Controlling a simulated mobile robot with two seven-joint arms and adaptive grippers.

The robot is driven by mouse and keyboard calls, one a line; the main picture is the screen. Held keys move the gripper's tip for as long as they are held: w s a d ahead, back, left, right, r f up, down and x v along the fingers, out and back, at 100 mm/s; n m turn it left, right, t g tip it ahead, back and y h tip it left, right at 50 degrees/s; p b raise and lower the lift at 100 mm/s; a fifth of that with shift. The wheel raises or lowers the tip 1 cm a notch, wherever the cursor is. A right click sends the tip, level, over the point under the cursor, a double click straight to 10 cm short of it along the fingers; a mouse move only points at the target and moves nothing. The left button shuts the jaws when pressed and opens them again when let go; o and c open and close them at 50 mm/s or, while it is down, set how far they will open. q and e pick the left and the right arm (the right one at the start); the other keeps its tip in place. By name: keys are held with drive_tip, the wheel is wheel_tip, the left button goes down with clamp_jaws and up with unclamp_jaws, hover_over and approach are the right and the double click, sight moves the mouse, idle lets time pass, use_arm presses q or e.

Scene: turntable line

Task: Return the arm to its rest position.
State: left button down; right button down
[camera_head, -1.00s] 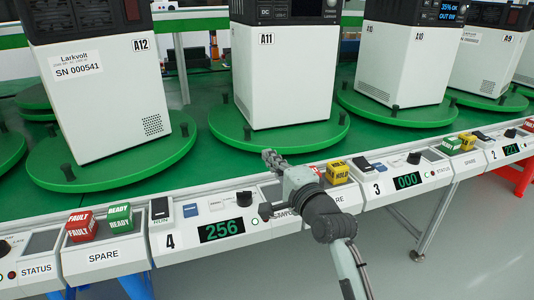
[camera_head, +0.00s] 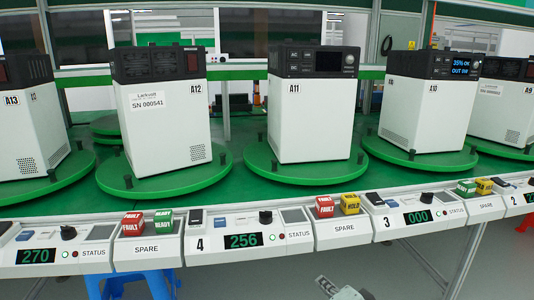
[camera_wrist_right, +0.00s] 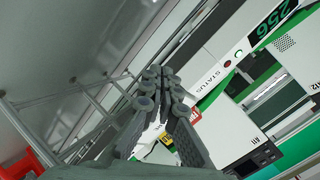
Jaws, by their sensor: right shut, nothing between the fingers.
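My right gripper (camera_head: 326,284) shows at the bottom edge of the head view, below and in front of the console strip, apart from it. In the right wrist view its dark fingers (camera_wrist_right: 162,88) are together with nothing between them. Only the gripper's end and a bit of pale arm show in the head view. My left gripper is not in view.
The console strip (camera_head: 338,242) carries displays, buttons and red, green and yellow cubes. Behind it, white units such as A11 (camera_head: 312,120) stand on green turntables (camera_head: 305,174). A blue stool (camera_head: 130,282) is below left.

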drive_tip(key=s+d+f+n+g+h, duration=0.1)
drive_tip(key=s+d+f+n+g, duration=0.2)
drive_tip(key=s+f, duration=0.5)
drive_tip(key=s+d+f+n+g+h, duration=0.2)
drive_tip(key=s+d+f, duration=0.4)
drive_tip(key=s+f, duration=0.3)
drive_tip(key=s+d+f+n+g+h, duration=0.1)
drive_tip(key=s+d+f+n+g, duration=0.3)
drive_tip(key=s+f, duration=0.5)
drive_tip(key=s+n+g, duration=0.1)
drive_tip(key=s+n, duration=0.1)
drive_tip(key=shift+s+d+h, duration=0.2)
drive_tip(key=shift+s+h, duration=0.1)
